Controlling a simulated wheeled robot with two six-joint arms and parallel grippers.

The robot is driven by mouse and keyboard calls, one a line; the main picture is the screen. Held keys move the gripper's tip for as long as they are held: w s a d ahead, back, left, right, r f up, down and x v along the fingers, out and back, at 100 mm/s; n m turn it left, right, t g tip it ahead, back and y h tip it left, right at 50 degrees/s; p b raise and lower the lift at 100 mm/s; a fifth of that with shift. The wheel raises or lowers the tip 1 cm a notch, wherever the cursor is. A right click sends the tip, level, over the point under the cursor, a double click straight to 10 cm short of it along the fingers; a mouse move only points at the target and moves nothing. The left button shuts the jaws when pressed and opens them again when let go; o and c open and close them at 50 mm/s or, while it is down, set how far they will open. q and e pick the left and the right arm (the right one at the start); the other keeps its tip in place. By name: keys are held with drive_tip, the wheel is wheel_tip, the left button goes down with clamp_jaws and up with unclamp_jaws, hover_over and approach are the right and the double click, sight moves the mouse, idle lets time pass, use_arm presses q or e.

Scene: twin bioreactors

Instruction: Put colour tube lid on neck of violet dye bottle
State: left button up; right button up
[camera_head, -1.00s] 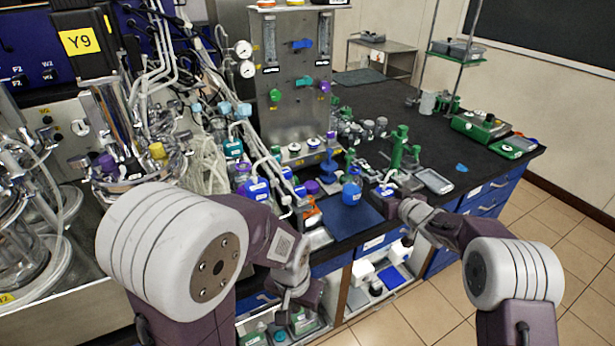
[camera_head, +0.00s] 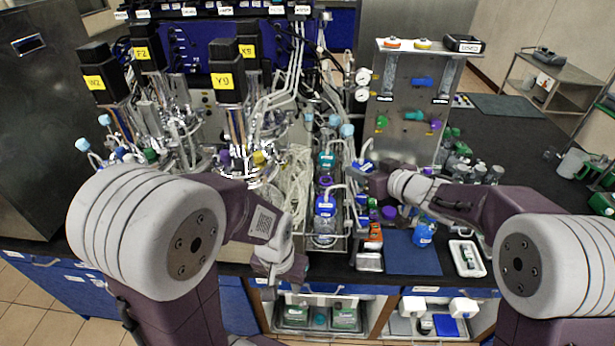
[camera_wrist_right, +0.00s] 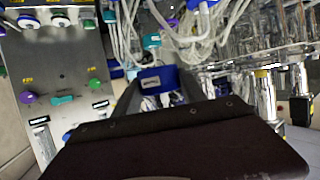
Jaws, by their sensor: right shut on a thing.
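My right gripper (camera_head: 374,181) is shut on a blue lid with a white label (camera_head: 362,166), held up just right of the bottle rack. The same blue lid (camera_wrist_right: 157,77) shows between the fingers in the right wrist view. A pale tube seems to run from it. A violet ring-like top (camera_head: 326,181), probably the violet dye bottle, sits in the rack between a teal-topped and a blue-topped bottle; its body is hidden. The lid is apart from it. My left gripper (camera_head: 283,278) hangs low in front of the bench edge; its fingers are unclear.
A loose violet cap (camera_head: 389,212) lies near an orange item (camera_head: 375,233). A blue mat (camera_head: 412,252), a blue bottle (camera_head: 423,235) and a white tray (camera_head: 467,258) are to the right. Tubing and reactors crowd the back left.

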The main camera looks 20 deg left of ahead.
drive_tip(key=shift+w+a+f, duration=0.1)
drive_tip(key=shift+a+f, duration=0.1)
hover_over(324, 178)
drive_tip(key=s+d, duration=0.1)
drive_tip(key=f, duration=0.6)
drive_tip(key=shift+s+d+f, duration=0.15)
drive_tip(key=shift+s+f, duration=0.05)
drive_tip(key=shift+f, duration=0.2)
wheel_tip(324, 178, down, 4)
drive_tip(key=shift+s+d+r+b, duration=0.1)
drive_tip(key=shift+b, duration=0.3)
drive_tip(key=shift+f, duration=0.35)
drive_tip(key=o, duration=1.5)
drive_tip(key=shift+c, duration=0.2)
drive_tip(key=shift+r, duration=0.15)
